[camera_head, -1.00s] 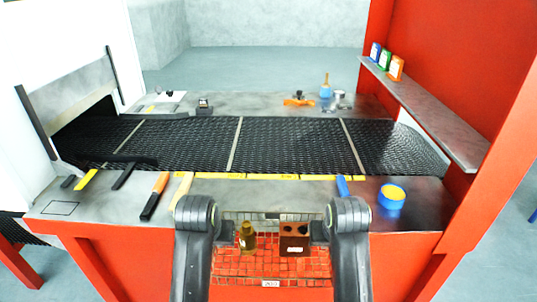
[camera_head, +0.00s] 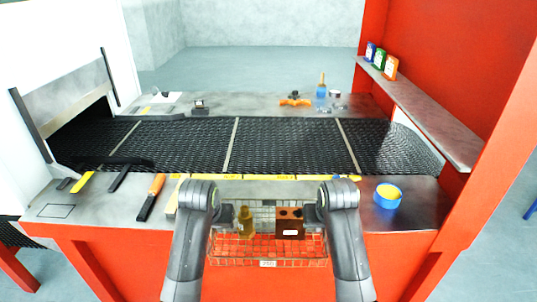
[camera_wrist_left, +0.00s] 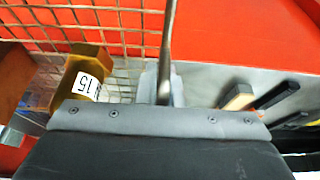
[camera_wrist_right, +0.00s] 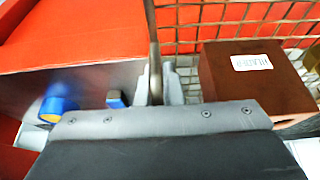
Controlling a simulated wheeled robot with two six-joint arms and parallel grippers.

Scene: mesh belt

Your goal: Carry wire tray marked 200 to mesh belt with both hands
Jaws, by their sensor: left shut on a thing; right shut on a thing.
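The wire tray (camera_head: 268,253) is held level in front of the bench's near edge, with a white 200 label on its near side in the head view. It carries a brass fitting (camera_head: 246,222) and a brown block with holes (camera_head: 290,224). My left gripper (camera_head: 226,215) is shut on the tray's left rim, and my right gripper (camera_head: 312,213) is shut on its right rim. The left wrist view shows the brass part (camera_wrist_left: 88,80) marked 15; the right wrist view shows the brown block (camera_wrist_right: 248,78). The black mesh belt (camera_head: 285,146) runs across the bench beyond the tray.
Orange-handled (camera_head: 152,196) and other tools lie at the left. Yellow marking strips (camera_head: 240,177) line the belt's near edge. A shelf with bottles (camera_head: 380,60) stands right. The belt surface is clear.

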